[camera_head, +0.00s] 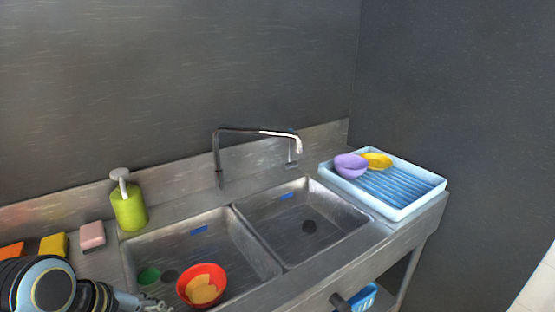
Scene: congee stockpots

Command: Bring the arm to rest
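My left arm comes in at the lower left, in front of the counter. Its gripper (150,304) is at the bottom edge, beside the near side of the left sink basin. The fingers are small and partly cut off, so I cannot tell whether they are open or shut. No object shows in them. My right gripper is not in view.
A steel double sink (240,208) holds a red bowl (218,270) with a tan thing inside and a green item (148,276). A blue rack (400,211) holds purple (350,166) and yellow (378,160) bowls.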

